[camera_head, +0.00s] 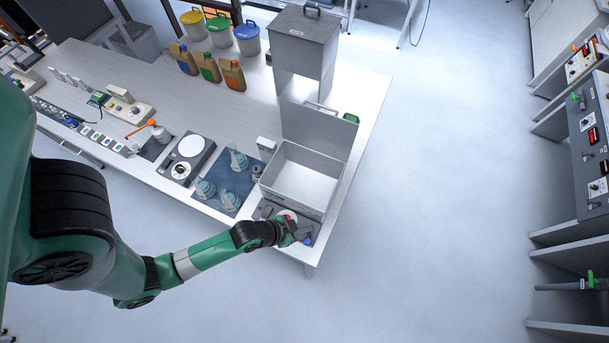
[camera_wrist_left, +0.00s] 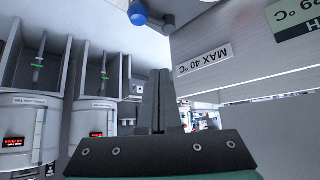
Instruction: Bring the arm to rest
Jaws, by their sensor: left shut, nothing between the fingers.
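My left gripper (camera_head: 301,233) is at the front right corner of the bench, over a dark control panel in front of the grey hopper box (camera_head: 304,177). In the left wrist view its fingers (camera_wrist_left: 158,100) are closed together with nothing between them. A blue knob (camera_wrist_left: 138,14) shows just beyond the fingertips; it also shows beside the gripper in the head view (camera_head: 307,241). I cannot tell whether the fingers touch it. My right gripper is in neither view.
The white bench (camera_head: 237,104) holds a blue mat (camera_head: 222,188) with several flasks, a round-plate device (camera_head: 187,158), jugs (camera_head: 207,66) and lidded buckets (camera_head: 219,29). A tall grey bin (camera_head: 304,40) stands behind the hopper. Open floor (camera_head: 435,190) lies to the right, before equipment racks (camera_head: 582,130).

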